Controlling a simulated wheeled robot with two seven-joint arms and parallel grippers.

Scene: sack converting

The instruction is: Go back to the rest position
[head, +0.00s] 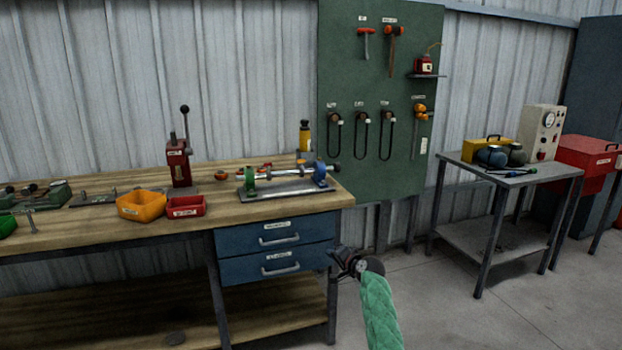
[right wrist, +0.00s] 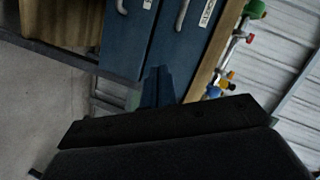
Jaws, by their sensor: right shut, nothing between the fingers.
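My right gripper (head: 340,256) is in the lower middle of the head view, at the end of my green-sleeved arm. It is in front of the right end of the workbench (head: 110,233), beside the blue drawers, and holds nothing. In the right wrist view its fingers (right wrist: 157,86) are together, with the drawer fronts behind them. The dark gripper body hides the lower part of that view. My left gripper is in neither view.
Blue drawers (head: 273,250) hang under the bench's right end. A fixture (head: 288,187), an orange bin (head: 141,206) and a red bin (head: 185,206) stand on top. A grey side table (head: 510,169) stands at right. The floor (head: 450,310) between is clear.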

